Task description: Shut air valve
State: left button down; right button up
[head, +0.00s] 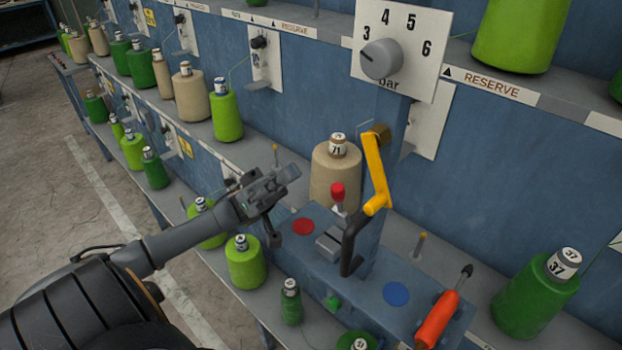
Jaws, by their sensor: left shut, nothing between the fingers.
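The air valve shows as a yellow lever (376,172) in the middle right of the head view. Its upper end meets a brass-coloured fitting (382,133) on the blue post, and it hangs down, slightly tilted. A black bent bar (349,245) stands just below the lever's lower end; I cannot tell if they touch. My left gripper (288,174) is shut and empty, left of the lever and apart from it, near the beige bobbin. My right gripper is not in view.
A pressure dial (381,59) marked in bar sits above the valve. A beige bobbin (335,180) stands between gripper and lever. A red knob (338,192), an orange-handled tool (437,319) and a blue disc (396,294) are on the blue bench. Green bobbins (244,263) crowd the shelves.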

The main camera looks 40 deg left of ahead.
pick_arm(q)
jog(key=shift+n+t+y, duration=0.4)
jog(key=shift+t+y, duration=0.2)
notch_tip(320, 180, down, 4)
jog(key=shift+w+f, duration=0.1)
jog(key=shift+f, duration=0.05)
jog(key=p+x, duration=0.2)
jog(key=x, duration=0.2)
jog(key=d+f+p+x, duration=0.1)
jog(key=p+x, duration=0.2)
jog(key=x, duration=0.1)
jog(key=d+f+p+x, duration=0.1)
jog(key=p+x, duration=0.2)
jog(key=x, duration=0.2)
jog(key=shift+f, duration=0.1)
